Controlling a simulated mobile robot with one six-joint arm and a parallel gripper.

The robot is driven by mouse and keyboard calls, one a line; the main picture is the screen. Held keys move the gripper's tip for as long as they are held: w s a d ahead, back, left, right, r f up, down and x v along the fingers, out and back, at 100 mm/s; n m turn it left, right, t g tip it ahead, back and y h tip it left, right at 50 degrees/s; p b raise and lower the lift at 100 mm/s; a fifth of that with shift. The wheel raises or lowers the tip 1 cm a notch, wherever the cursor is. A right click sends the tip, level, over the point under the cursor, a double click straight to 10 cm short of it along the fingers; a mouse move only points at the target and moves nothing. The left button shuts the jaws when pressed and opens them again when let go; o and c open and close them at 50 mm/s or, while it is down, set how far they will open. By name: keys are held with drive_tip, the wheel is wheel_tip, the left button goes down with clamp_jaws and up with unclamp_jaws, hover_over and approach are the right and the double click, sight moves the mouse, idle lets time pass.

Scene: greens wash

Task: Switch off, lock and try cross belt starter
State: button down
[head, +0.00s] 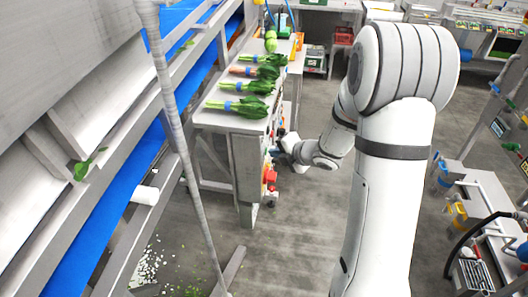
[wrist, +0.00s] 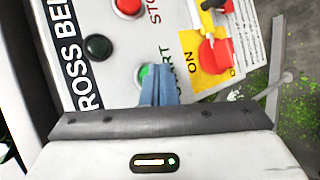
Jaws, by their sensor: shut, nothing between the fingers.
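The cross belt starter panel (wrist: 75,15) fills the upper wrist view, tilted in the picture. It has a red STOP button (wrist: 129,7), a dark button (wrist: 98,47) and a green START button (wrist: 143,74). A red isolator handle (wrist: 216,56) sits on a yellow plate (wrist: 189,70) marked ON. A yellow piece (wrist: 211,4) with a dark part lies over the handle's top; I cannot tell whether it is a locked padlock. My gripper (wrist: 162,72) is shut and empty, its tips at the START button and partly hiding it. In the head view my gripper (head: 279,143) is beside the bench end.
Bunched greens (head: 240,106) lie on the bench (head: 215,118) above the panel side. A blue conveyor belt (head: 105,207) runs along the left. A side table (head: 485,190) with equipment stands at the right. The floor (head: 290,245) between is mostly clear.

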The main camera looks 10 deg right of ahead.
drive_tip(key=shift+a, duration=0.25)
idle(0.4)
drive_tip(key=shift+s+d, duration=0.2)
drive_tip(key=shift+d, duration=0.65)
drive_tip(key=shift+s+d, duration=0.25)
drive_tip(key=shift+d, duration=0.55)
drive_tip(key=shift+s+d, duration=0.3)
drive_tip(key=shift+d, duration=0.5)
drive_tip(key=shift+s+d, duration=0.25)
drive_tip(key=shift+d, duration=0.55)
